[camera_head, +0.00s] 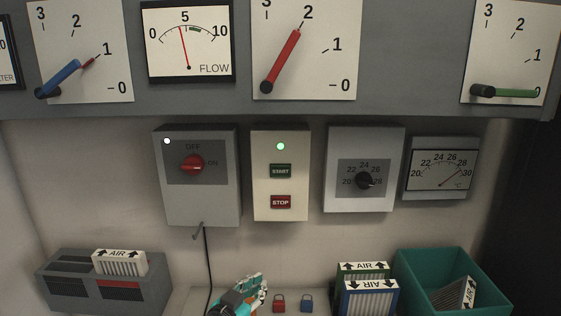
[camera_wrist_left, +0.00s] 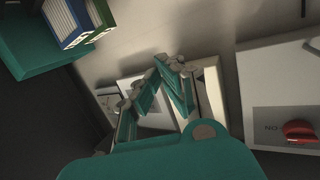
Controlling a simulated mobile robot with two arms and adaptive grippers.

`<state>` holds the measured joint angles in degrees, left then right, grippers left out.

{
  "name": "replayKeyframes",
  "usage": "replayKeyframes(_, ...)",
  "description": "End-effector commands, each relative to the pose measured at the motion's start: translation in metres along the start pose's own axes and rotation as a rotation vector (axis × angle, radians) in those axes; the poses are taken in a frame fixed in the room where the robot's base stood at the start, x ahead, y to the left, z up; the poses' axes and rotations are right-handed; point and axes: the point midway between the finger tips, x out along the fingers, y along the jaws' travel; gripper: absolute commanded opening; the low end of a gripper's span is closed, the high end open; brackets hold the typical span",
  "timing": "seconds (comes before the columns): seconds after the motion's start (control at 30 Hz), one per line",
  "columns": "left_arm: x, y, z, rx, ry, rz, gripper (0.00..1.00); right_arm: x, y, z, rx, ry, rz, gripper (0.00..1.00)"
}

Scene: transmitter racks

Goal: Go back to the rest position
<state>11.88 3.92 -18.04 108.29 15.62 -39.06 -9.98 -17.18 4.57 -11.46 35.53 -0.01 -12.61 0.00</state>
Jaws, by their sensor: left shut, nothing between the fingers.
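My left gripper (camera_head: 254,284) shows at the bottom centre of the head view, low in front of the wall and below the START/STOP box. Its teal fingers (camera_wrist_left: 163,68) also show in the left wrist view, drawn together and empty. It touches none of the boxes as far as I can see. My right gripper is in neither view.
The wall holds a switch box (camera_head: 197,205), a START/STOP box (camera_head: 281,237) with a green light, a dial box (camera_head: 365,140) and a temperature meter (camera_head: 440,143). Below are a grey filter holder (camera_head: 62,283), red (camera_head: 279,304) and blue (camera_head: 306,304) padlocks, AIR filters (camera_head: 370,300) and a teal bin (camera_head: 422,262).

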Motion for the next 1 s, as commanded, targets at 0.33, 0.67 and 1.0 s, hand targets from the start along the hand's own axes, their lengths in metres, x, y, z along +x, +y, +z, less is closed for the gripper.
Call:
replayKeyframes(0.33,-0.17,0.012,0.181,-0.132,-0.626,-0.094,0.0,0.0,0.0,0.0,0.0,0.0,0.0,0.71)
replayKeyframes(0.67,-0.279,0.02,0.231,-0.194,-0.933,-0.169,0.0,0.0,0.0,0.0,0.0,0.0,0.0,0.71)
replayKeyframes(1.0,-0.324,0.024,0.274,-0.225,-1.099,-0.21,0.0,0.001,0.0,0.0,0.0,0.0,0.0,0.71)
